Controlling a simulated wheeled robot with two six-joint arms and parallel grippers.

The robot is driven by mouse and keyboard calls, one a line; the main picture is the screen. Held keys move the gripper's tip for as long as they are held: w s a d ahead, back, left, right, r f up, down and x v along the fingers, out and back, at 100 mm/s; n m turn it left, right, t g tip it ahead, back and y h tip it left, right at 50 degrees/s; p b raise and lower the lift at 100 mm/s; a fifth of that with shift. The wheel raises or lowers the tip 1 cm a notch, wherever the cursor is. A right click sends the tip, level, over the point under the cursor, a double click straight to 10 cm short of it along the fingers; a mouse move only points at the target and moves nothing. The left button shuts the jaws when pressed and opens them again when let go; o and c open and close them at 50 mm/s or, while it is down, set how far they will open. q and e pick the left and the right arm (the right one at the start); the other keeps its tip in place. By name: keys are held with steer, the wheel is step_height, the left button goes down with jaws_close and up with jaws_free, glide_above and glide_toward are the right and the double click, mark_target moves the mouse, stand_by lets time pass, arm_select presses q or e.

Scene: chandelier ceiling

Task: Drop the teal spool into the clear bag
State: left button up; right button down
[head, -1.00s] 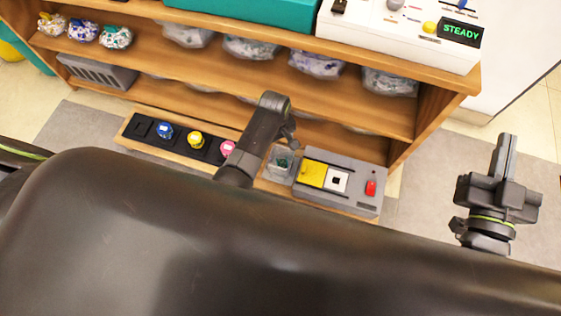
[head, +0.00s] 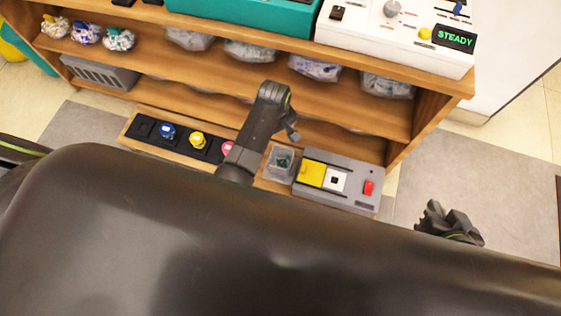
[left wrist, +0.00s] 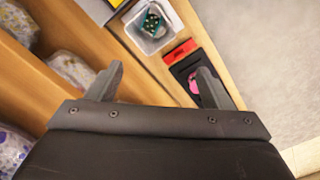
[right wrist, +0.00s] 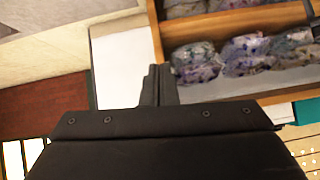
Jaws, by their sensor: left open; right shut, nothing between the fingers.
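A dark teal piece (head: 282,162), apparently the teal spool, lies inside a small open container (head: 271,172) that looks lined with clear film. In the left wrist view the teal piece (left wrist: 153,20) sits inside the white-rimmed container (left wrist: 133,37); I cannot tell the bag from the container. My left gripper (head: 291,130) is open, empty and apart from the container. Its spread fingers (left wrist: 158,82) show in the left wrist view. My right gripper (head: 448,222) is off to the right. Its fingers are shut and empty in the right wrist view (right wrist: 157,86).
A black slotted tray left of the container holds a blue spool (head: 167,130), a yellow spool (head: 197,139) and a partly hidden pink spool (head: 228,148). A grey box (head: 350,194) with a red switch stands right of it. Shelves with filled bags rise behind.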

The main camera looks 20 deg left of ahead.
arm_select(q)
step_height(320, 180, up, 8)
steer(key=p, duration=0.3)
steer(key=shift+f, duration=0.2)
arm_select(e)
steer(key=s+a+f+g+y, duration=0.1)
steer(key=s+f+g, duration=0.5)
steer(key=s, duration=0.2)
steer(key=shift+s+a+f, duration=0.15)
steer(key=shift+f, duration=0.2)
arm_select(q)
steer(key=shift+f, duration=0.1)
